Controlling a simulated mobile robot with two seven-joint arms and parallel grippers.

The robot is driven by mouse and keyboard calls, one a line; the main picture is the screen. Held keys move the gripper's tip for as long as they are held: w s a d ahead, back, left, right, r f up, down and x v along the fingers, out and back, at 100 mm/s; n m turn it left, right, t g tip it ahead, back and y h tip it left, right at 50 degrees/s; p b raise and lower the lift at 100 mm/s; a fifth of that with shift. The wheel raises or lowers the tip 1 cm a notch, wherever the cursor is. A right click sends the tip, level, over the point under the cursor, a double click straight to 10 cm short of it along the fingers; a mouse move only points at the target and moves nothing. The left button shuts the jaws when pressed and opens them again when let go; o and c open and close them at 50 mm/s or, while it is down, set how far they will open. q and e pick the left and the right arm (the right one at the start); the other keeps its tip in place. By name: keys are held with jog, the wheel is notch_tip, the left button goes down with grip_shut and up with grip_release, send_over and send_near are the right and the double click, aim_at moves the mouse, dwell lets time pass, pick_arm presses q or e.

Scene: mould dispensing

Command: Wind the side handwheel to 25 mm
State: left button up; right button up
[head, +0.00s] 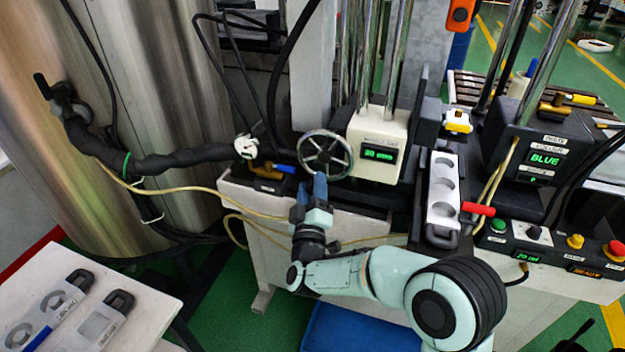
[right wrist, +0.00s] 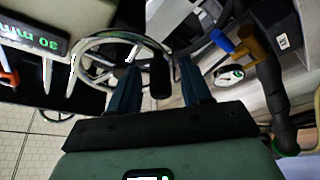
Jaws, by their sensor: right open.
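The side handwheel (head: 326,156) is a spoked metal wheel on the press, left of the box with the green display (head: 378,154). That display reads 30 mm, also in the right wrist view (right wrist: 44,41). My right gripper (head: 320,178) is just below the wheel, pointing up at its lower rim. In the right wrist view, its two blue fingers (right wrist: 160,80) are apart, with the wheel's dark handle knob (right wrist: 159,76) showing between them. I cannot tell whether either finger touches the knob. The gripper is open and holds nothing. My left gripper is out of view.
A yellow-and-blue valve (head: 270,170) and a thick black hose (head: 165,152) are left of the wheel. A grey mould (head: 442,190) stands right of the display box. Control boxes with buttons (head: 575,241) are further right. A white table (head: 150,310) holds moulds at lower left.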

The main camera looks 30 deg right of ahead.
aim_at(336, 177)
jog(key=shift+x, duration=1.25)
grip_shut()
jog(key=shift+s+d+n+y+p, duration=0.1)
jog(key=shift+s+n+y+p, duration=0.1)
jog(key=shift+n+p, duration=0.35)
jog(key=shift+s+d+n+y+p, duration=0.1)
jog(key=shift+d+n+y+p, duration=0.1)
jog(key=shift+n+p, duration=0.35)
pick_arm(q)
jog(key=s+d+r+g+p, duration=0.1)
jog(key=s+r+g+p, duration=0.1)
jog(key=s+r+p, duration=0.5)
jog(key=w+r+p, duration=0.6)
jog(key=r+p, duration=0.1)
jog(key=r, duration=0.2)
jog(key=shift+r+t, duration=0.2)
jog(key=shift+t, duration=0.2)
pick_arm(e)
jog(key=shift+s+d+r+n+g+y, duration=0.15)
jog(key=shift+s+d+n+g+y, duration=0.45)
jog(key=shift+n, duration=1.1)
jog(key=shift+s+d+r+n+g+y, duration=0.15)
jog(key=shift+s+d+n+g+y, duration=0.4)
jog(key=shift+n, duration=1.15)
jog(key=shift+s+d+r+n+g+y, duration=0.35)
jog(key=shift+s+n, duration=0.4)
jog(key=shift+n, duration=0.95)
